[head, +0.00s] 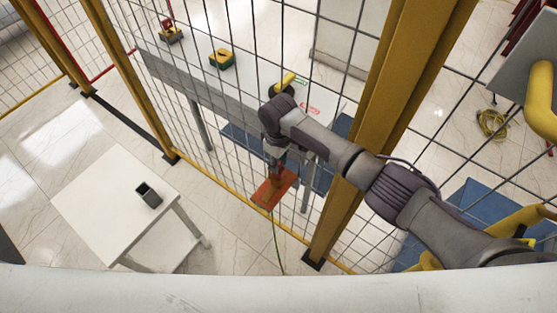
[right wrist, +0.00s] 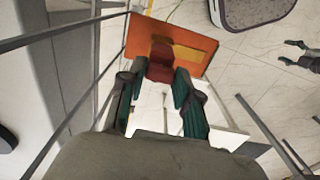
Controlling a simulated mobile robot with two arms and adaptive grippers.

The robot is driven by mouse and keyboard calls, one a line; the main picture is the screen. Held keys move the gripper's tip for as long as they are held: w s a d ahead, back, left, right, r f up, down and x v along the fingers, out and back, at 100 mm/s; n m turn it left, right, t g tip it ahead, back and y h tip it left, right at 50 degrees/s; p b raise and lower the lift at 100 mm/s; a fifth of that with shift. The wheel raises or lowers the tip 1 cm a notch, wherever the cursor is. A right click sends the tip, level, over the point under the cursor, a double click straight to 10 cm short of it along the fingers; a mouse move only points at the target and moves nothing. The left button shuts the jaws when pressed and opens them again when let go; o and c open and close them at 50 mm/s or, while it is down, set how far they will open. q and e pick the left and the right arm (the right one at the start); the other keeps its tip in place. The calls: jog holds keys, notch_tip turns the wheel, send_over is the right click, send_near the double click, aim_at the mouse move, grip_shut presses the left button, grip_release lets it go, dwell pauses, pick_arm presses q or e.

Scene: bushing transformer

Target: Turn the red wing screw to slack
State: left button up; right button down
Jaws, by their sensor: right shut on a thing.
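The red wing screw (right wrist: 160,67) shows in the right wrist view as a dark red block in front of an orange plate (right wrist: 196,52). My right gripper (right wrist: 158,80) has its two green-padded fingers on either side of the red screw, shut on it. In the head view the right gripper (head: 275,163) points down at the orange plate (head: 268,194), which is by the mesh fence. The arm and gripper mostly hide the screw there. I cannot tell the screw's turn angle. My left gripper is not in view.
A mesh fence with yellow posts (head: 372,130) runs close beside my right arm. Behind it a long table (head: 235,90) bears several small devices. A white table (head: 105,205) with a dark open box (head: 148,195) stands at the left. A thin cable (head: 276,240) hangs below the plate.

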jog(key=shift+n, duration=1.1)
jog(key=c, duration=0.8)
grip_release()
notch_tip(320, 180, up, 12)
